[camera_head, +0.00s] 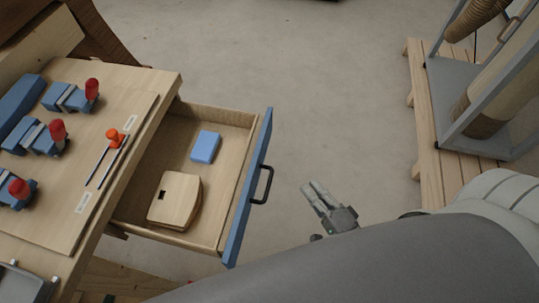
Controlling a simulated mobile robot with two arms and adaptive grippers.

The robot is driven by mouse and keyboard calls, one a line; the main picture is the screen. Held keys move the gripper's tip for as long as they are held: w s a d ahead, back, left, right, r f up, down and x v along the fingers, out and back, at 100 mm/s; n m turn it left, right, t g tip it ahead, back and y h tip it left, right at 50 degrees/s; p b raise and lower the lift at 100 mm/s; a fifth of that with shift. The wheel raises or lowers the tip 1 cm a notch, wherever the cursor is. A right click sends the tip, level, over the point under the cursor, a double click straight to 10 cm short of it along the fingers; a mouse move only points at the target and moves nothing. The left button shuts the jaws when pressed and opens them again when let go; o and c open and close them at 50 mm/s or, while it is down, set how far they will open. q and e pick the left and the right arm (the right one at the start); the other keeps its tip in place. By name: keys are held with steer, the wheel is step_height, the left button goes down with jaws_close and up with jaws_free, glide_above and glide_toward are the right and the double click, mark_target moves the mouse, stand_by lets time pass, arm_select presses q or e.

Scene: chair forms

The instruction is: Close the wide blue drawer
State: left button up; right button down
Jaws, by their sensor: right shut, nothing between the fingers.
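The wide drawer has a blue front (247,190) with a dark bar handle (264,185). It is pulled well out from under the wooden bench (150,95), and its pale wooden inside shows. A blue block (205,147) and a wooden board-like piece (174,199) lie in it. My right gripper (312,190) is to the right of the drawer front, apart from the handle, with its fingers shut and empty, pointing up and left. My right arm covers the lower part of the picture. My left gripper is not in view.
On the bench stand several blue clamps with red knobs (58,130) and an orange-handled slider (115,137). A grey tray (25,284) sits at lower left. A slatted pallet (430,140) bears a metal-framed machine (490,90) at right. Open floor (330,100) lies between.

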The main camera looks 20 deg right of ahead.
steer(key=r, duration=0.1)
steer(key=p, duration=0.3)
glide_toward(266, 143)
steer(key=w+d, duration=0.3)
steer(key=a, duration=0.1)
steer(key=w+a, duration=0.1)
steer(key=a+p, duration=0.1)
steer(key=shift+w+a+f, duration=0.25)
steer(key=shift+w+a, duration=0.05)
steer(key=shift+a, duration=0.05)
